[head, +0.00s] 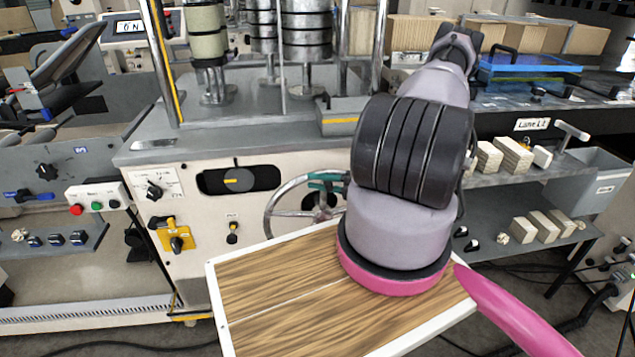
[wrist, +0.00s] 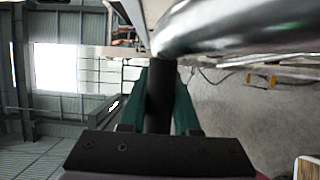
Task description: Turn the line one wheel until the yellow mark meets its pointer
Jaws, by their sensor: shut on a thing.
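The silver handwheel (head: 277,198) stands on the cream machine front, its right side hidden behind my arm. Its rim also shows close up in the wrist view (wrist: 235,25). My gripper (head: 328,181) is at the top right of the wheel. In the wrist view its green fingers (wrist: 163,105) are shut on a dark cylindrical handle (wrist: 159,92) beside the rim. A dark window (head: 211,182) left of the wheel holds a grey disc (head: 238,180) with a small yellowish line; whether this line is the mark or the pointer is too small to tell.
A wood-topped board with white edges (head: 270,290) lies below my arm in front of the machine. Yellow and black switches (head: 178,243) sit left of the wheel. Shelves with pale blocks (head: 512,154) and a grey bin (head: 590,185) stand at the right.

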